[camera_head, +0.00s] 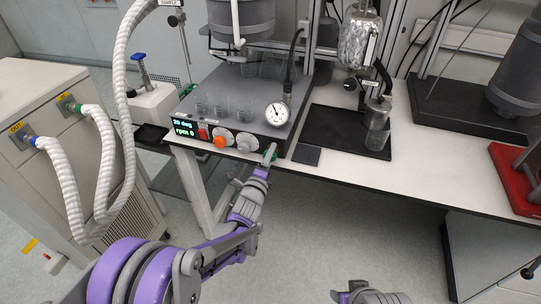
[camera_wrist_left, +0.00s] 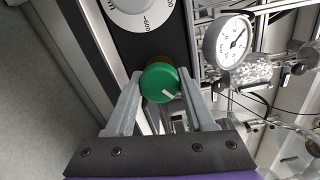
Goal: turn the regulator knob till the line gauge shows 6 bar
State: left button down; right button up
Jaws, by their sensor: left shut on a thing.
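The green regulator knob (camera_wrist_left: 160,82) sits between the two fingers of my left gripper (camera_wrist_left: 158,96) in the left wrist view. The fingers are shut on its sides, and its white mark points to the lower right there. In the head view my left gripper (camera_head: 269,153) reaches the front right corner of the reactor base, where a little green of the knob shows. The line gauge (camera_head: 277,113) is a round white dial above it. It also shows in the left wrist view (camera_wrist_left: 228,40), with a dark needle; its exact reading is too small to tell. My right gripper (camera_head: 350,294) is partly visible at the bottom edge.
The reactor base (camera_head: 240,115) carries glass beakers, an orange knob (camera_head: 221,141), a grey dial (camera_head: 247,142) and a display (camera_head: 185,126) reading 20 deg, rpm 0. A black tray (camera_head: 345,133) with a glass vessel (camera_head: 377,125) stands to the right. White hoses hang at left.

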dwell(0.3)
pick_arm(q)
jog(key=shift+c, duration=1.3)
grip_release()
jog(key=shift+s, duration=0.1)
jog(key=v, duration=1)
jog(key=shift+s+b, duration=0.35)
jog(key=shift+a, duration=0.1)
